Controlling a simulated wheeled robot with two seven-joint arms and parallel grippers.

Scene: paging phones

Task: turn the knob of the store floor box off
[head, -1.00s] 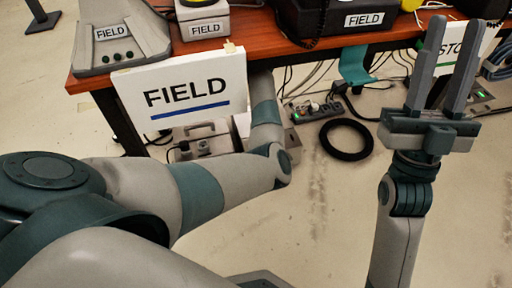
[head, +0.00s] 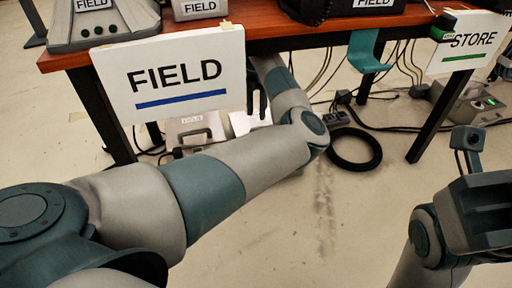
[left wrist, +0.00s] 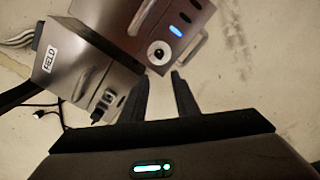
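A grey box with green lights (head: 472,105) sits on the floor at the right, below the STORE sign (head: 470,42); its knob is not clear. My left arm reaches under the table, its dark gripper (head: 256,103) partly hidden behind the FIELD sign. In the left wrist view my left gripper (left wrist: 160,76) is open and empty. Beyond its fingertips is a metal box (left wrist: 185,55) with a round black knob (left wrist: 159,53) and a blue light; its name is unreadable. My right gripper (head: 485,210) is at the lower right edge, its fingers out of view.
A metal box labelled FIELD (left wrist: 85,65) stands beside the knob box. The FIELD sign (head: 172,75) hangs at the table (head: 285,44) edge. A black cable ring (head: 356,148) and cables lie on the floor. Table legs (head: 440,118) stand nearby; the front floor is clear.

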